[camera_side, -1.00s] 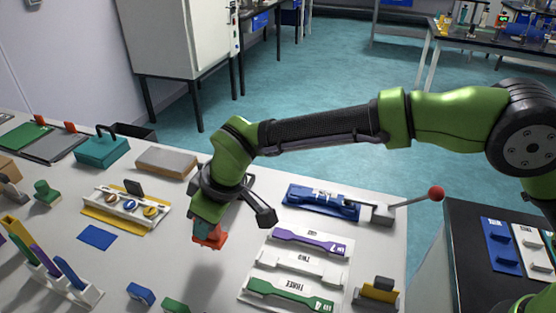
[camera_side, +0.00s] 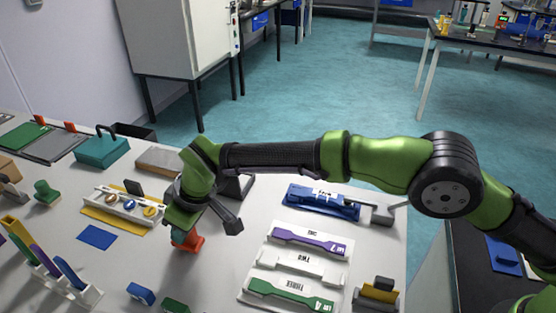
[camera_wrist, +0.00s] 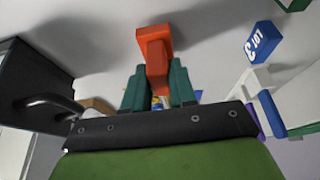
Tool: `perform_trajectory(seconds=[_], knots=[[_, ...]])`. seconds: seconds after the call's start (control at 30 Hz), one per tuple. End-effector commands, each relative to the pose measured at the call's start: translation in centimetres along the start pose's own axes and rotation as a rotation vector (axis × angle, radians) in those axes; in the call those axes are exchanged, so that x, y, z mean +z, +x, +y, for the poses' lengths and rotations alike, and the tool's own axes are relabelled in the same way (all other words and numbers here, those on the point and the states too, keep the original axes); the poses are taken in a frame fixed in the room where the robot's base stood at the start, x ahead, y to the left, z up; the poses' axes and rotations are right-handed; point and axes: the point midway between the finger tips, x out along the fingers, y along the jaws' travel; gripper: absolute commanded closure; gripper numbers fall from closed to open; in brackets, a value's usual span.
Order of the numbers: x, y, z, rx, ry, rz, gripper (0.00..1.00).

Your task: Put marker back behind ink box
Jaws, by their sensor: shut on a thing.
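My gripper (camera_side: 187,232) is shut on a red-orange block-like piece, which I take for the marker (camera_side: 187,241). The marker hangs below the fingers, over or close to the white table. In the wrist view the marker (camera_wrist: 153,50) sticks out between the two teal fingers (camera_wrist: 158,88). I cannot tell whether it touches the table. A dark box (camera_side: 238,187) stands just behind my gripper, partly hidden by my arm. It seems to be the dark box (camera_wrist: 35,80) at the left of the wrist view. No label confirms it as the ink box.
A blue block (camera_wrist: 263,42) marked LOT 3 lies on the table; a green block (camera_side: 175,306) is near the front edge. A coloured rack (camera_side: 50,280) stands at front left. A tray with white, purple and green pieces (camera_side: 295,263) is to the right.

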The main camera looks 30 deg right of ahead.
Motion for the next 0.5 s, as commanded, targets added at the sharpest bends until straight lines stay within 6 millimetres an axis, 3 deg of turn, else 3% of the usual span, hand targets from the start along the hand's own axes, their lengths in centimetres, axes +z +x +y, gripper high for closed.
perform_trajectory(seconds=[0.27, 0.3, 0.43, 0.5], knots=[[0.10, 0.26, 0.00, 0.000, -0.001, 0.001, 0.94], [0.10, 0.25, 0.00, 0.000, 0.000, 0.000, 0.68], [0.09, 0.23, 0.00, 0.000, 0.000, 0.000, 0.49], [0.09, 0.22, 0.00, 0.000, 0.000, 0.000, 0.49]])
